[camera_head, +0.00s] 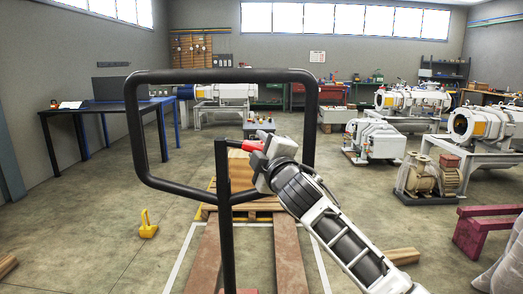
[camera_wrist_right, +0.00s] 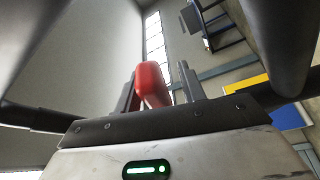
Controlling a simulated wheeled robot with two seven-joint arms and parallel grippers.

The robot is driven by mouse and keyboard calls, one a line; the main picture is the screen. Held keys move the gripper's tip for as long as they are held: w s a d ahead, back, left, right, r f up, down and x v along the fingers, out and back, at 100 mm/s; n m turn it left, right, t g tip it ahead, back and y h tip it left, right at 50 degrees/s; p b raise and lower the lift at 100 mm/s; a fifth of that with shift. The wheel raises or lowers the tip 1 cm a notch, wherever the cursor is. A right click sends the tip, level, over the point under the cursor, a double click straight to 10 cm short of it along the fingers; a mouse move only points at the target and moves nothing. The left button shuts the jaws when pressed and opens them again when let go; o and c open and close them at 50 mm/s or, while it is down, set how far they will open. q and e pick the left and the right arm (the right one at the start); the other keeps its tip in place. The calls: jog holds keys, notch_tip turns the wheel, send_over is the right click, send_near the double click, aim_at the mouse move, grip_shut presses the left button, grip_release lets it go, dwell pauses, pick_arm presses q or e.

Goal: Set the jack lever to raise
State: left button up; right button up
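The black looped handle of the jack (camera_head: 135,125) stands upright in front of me in the head view, on a black post (camera_head: 227,235). The red jack lever (camera_head: 253,145) sticks out to the right near the top of the post, inside the loop. My right gripper (camera_head: 256,160) is at the lever, reaching in from the lower right. In the right wrist view the red lever (camera_wrist_right: 152,84) lies between the two dark fingers, close to the left one, with a gap to the right one. The fingers are apart. My left gripper is out of view.
A wooden pallet with a box (camera_head: 240,172) is beyond the handle. A yellow object (camera_head: 148,224) stands on the floor at left. Pumps (camera_head: 375,140) stand at right, and a dark blue table (camera_head: 100,107) at left.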

jog(key=shift+s, duration=0.1)
jog(key=v, duration=1.5)
jog(key=shift+s+d, duration=0.25)
jog(key=shift+s, duration=0.05)
jog(key=shift+f, duration=0.1)
jog(key=s+d+f+m+g+h+p, duration=0.15)
jog(key=s+f+m, duration=0.25)
jog(key=f, duration=0.4)
jog(key=s+d+f+m+g+p, duration=0.1)
jog(key=s+d+f+m+g, duration=0.1)
jog(key=s+f+m, duration=0.45)
jog(key=s+d+f+m+g+h+p, duration=0.1)
jog(key=s+d+f+m+g+p, duration=0.15)
jog(key=f, duration=0.75)
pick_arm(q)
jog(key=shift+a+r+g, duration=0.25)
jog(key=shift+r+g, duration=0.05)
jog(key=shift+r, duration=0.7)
pick_arm(e)
jog(key=s+d+f+m+g, duration=0.1)
jog(key=s+d+f+m, duration=0.1)
jog(key=s+f, duration=0.4)
jog(key=s+m+h, duration=0.1)
jog(key=s, duration=0.3)
jog(key=shift+d+f+m, duration=0.25)
jog(key=shift+d+m, duration=0.1)
jog(key=shift+m, duration=0.05)
